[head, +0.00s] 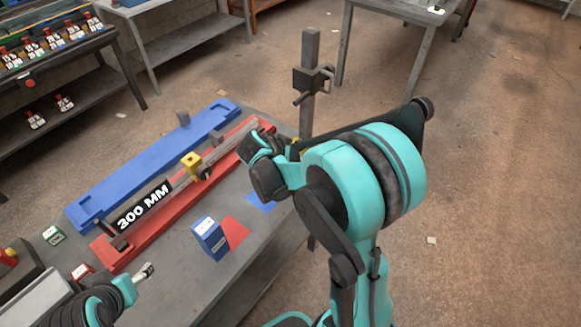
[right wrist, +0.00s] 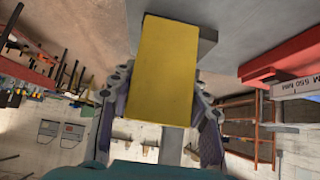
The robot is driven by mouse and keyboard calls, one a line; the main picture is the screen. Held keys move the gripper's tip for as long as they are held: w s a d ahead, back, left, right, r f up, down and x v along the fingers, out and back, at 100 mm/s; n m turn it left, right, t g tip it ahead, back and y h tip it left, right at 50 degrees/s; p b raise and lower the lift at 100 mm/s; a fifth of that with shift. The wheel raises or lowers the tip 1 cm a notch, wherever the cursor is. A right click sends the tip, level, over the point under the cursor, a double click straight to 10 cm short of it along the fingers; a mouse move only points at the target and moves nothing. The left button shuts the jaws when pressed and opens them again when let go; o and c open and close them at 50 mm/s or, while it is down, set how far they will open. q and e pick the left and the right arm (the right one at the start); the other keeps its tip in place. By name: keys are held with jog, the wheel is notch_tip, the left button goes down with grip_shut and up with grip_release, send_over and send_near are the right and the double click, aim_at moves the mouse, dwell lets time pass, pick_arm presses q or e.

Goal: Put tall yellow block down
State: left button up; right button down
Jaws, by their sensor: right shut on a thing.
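In the right wrist view the tall yellow block (right wrist: 165,60) stands out large between the two fingers of my right gripper (right wrist: 160,105), which is shut on it. In the head view my right gripper (head: 264,168) is over the right end of the bench, beside the red rail, and my own arm hides most of the block. I cannot tell whether the block touches the surface. My left gripper (head: 145,272) is at the bench's near left; its fingers are too small to read.
A red rail (head: 130,253) and a blue rail (head: 90,207) lie along the bench (head: 180,277). A small yellow piece (head: 191,161) sits on the red rail, near a "300 MM" label (head: 144,205). A blue box (head: 210,240) and red patch (head: 235,232) are in front. A grey post (head: 309,85) stands behind.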

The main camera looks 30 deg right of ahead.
jog(key=shift+w+a+f, duration=0.3)
jog(key=shift+w+f, duration=0.1)
jog(key=shift+w, duration=0.15)
jog(key=shift+w+a+f, duration=0.3)
jog(key=shift+w+f, duration=0.05)
jog(key=shift+w, duration=0.15)
jog(key=shift+f+b, duration=1.15)
jog(key=shift+f, duration=0.75)
jog(key=shift+s, duration=0.1)
jog(key=shift+f, duration=0.15)
jog(key=c, duration=0.8)
grip_release()
jog(key=shift+o, duration=0.2)
